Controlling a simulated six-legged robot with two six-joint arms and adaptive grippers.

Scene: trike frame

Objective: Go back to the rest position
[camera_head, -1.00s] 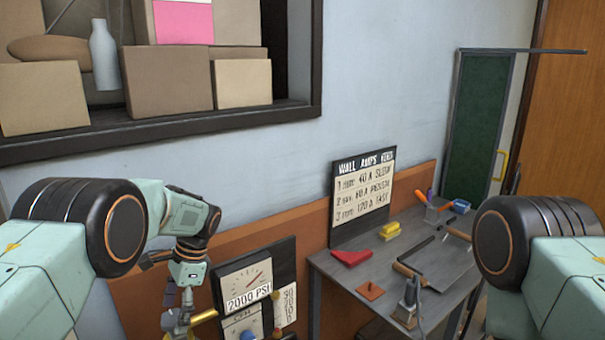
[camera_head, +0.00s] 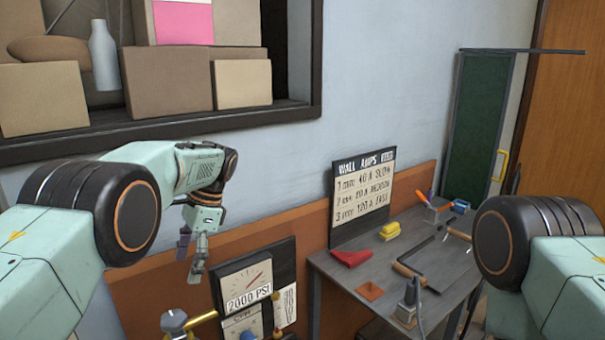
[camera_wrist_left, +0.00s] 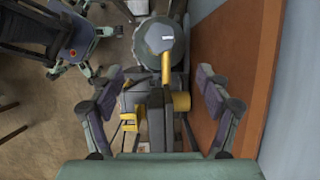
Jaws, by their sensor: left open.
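My left gripper (camera_head: 192,262) hangs fingers down in front of the wall, left of the gauge panel, in the head view. In the left wrist view my left gripper (camera_wrist_left: 160,78) shows its two fingers spread wide apart with nothing between them. Below it, a brass valve with a grey knob (camera_head: 174,321) is apart from the fingers. In the left wrist view the yellow valve parts (camera_wrist_left: 181,101) and a round grey-green cylinder top (camera_wrist_left: 158,36) lie beyond the fingers. My right gripper is out of both views; only part of the right arm shows.
The gauge panel (camera_head: 250,280) reads 2000 PSI. A grey workbench (camera_head: 335,265) with a red object (camera_head: 351,258), a yellow block (camera_head: 389,231) and a sign board (camera_head: 364,190) stands to the right. A shelf with boxes (camera_head: 168,80) is at upper left.

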